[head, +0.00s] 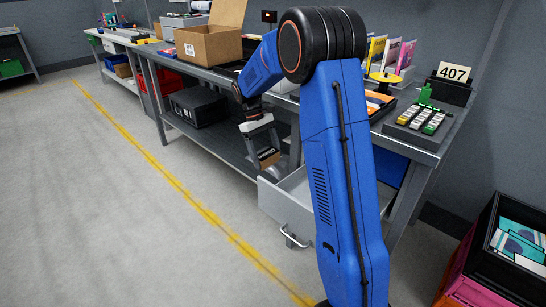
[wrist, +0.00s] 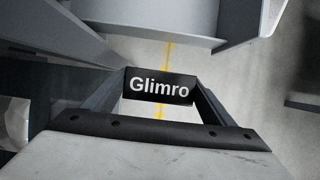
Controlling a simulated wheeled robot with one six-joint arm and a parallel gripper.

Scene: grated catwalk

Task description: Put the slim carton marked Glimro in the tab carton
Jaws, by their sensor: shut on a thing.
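The slim carton marked Glimro (wrist: 160,86) is dark in the wrist view, with white lettering facing the camera. My gripper (wrist: 160,90) is shut on it, one finger at each end. In the head view my gripper (head: 265,145) hangs low in front of the workbench, and the carton (head: 268,157) shows brown with a dark face at its tips. The tab carton (head: 208,46), a brown cardboard box with a raised flap, stands on the bench top, up and to the left of my gripper. Its inside is mostly hidden.
An open grey drawer (head: 286,212) juts out below and right of my gripper. A black case (head: 197,107) sits on the bench's lower shelf. Booklets, a 407 sign (head: 453,73) and a key tray crowd the bench's right end. The floor at left is clear.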

